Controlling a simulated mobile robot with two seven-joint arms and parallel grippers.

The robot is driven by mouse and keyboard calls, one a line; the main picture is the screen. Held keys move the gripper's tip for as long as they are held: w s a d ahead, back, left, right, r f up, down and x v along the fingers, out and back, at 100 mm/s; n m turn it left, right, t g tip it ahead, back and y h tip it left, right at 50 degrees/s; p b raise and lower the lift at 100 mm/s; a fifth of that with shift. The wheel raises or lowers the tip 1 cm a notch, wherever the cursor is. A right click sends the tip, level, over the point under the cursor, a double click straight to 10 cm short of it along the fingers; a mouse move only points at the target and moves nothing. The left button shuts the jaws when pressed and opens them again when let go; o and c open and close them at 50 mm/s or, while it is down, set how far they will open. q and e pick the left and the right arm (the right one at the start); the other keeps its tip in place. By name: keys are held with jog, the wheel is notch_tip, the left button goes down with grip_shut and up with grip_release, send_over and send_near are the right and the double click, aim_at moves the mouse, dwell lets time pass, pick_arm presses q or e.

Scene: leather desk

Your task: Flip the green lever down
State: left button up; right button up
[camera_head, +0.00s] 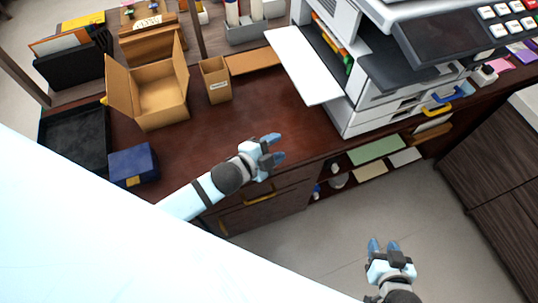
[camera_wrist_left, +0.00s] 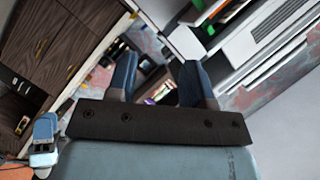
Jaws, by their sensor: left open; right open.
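A white printer (camera_head: 350,118) stands on the desk with its side door (camera_head: 303,65) hanging open. Inside the opening is a small green lever (camera_head: 348,64), beside orange and yellow parts; its exact position is too small to tell. My left gripper (camera_head: 274,148) is open and empty over the desk's front edge, below and left of the opening, apart from the printer. Its two fingers (camera_wrist_left: 158,85) show spread in the wrist view. My right gripper (camera_head: 384,248) is open and empty over the floor.
An open cardboard box (camera_head: 160,95), a small brown bin (camera_head: 215,82), a blue box (camera_head: 133,165) and a black tray (camera_head: 72,138) stand on the left. The desk top (camera_head: 255,110) between bin and printer is clear. A dark cabinet (camera_head: 495,180) is at right.

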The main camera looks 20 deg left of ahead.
pick_arm(q)
jog(key=shift+s+a+f+n, duration=0.15)
jog(key=shift+s+f+n, duration=0.1)
jog(key=shift+s+n, duration=0.35)
jog(key=shift+s+a+f+n, duration=0.15)
jog(key=shift+s+f+n, duration=0.1)
jog(key=shift+s+n, duration=0.3)
